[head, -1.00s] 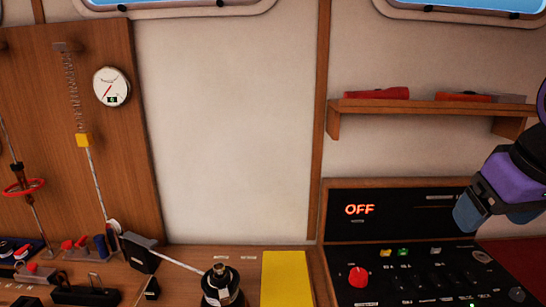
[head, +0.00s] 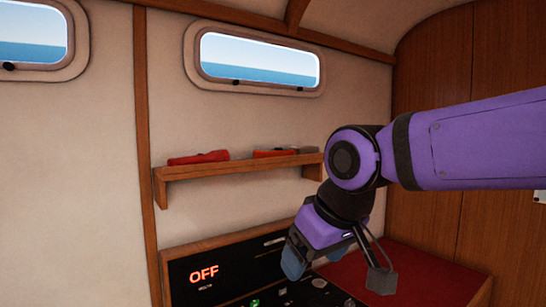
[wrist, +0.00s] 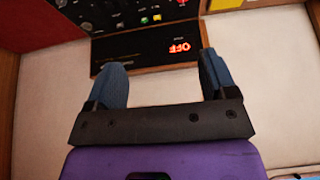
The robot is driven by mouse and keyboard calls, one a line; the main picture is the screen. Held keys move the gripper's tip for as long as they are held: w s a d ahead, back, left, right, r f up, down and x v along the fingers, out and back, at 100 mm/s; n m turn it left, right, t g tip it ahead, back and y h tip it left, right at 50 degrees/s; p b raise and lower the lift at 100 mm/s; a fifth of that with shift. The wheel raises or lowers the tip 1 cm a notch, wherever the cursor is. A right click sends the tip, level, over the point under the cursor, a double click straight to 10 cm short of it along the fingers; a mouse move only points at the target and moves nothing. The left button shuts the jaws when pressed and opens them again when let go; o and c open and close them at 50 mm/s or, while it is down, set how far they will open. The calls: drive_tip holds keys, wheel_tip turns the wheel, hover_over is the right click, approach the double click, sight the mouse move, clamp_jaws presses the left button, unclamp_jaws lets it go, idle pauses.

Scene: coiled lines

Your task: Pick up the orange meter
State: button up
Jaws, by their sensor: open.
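On the wall shelf (head: 240,165) in the head view lies a low orange-red item with a grey end (head: 275,152), which may be the orange meter; it is too small to tell for sure. My gripper (head: 297,262) is below the shelf, over the black control panel. Its blue fingers are apart with nothing between them in the wrist view (wrist: 162,62). The shelf items do not show in the wrist view.
A red torch-like object (head: 198,158) lies left on the same shelf. The black panel with a lit OFF sign (head: 204,274) stands below. A red surface (head: 425,275) lies to the right. Open wall space lies above the shelf, under a window (head: 260,60).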

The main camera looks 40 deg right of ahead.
idle(0.3)
drive_tip(key=shift+o, duration=2.1)
drive_tip(key=shift+w+r, duration=0.2)
drive_tip(key=shift+r, duration=0.05)
wheel_tip(320, 180, up, 21)
drive_tip(key=m+g, duration=0.5)
drive_tip(key=m, duration=1.3)
hover_over(278, 152)
drive_tip(key=w, duration=0.3)
drive_tip(key=shift+d+f, duration=0.15)
drive_tip(key=shift+f, duration=1.2)
drive_tip(key=shift+d+f, duration=0.15)
drive_tip(key=shift+f, duration=1.15)
drive_tip(key=shift+w+d+f, duration=0.1)
drive_tip(key=shift+w+f, duration=0.05)
drive_tip(key=shift+f, duration=1.2)
drive_tip(key=shift+w+d+f, duration=0.1)
drive_tip(key=shift+w+f, duration=0.05)
drive_tip(key=shift+f, duration=1.15)
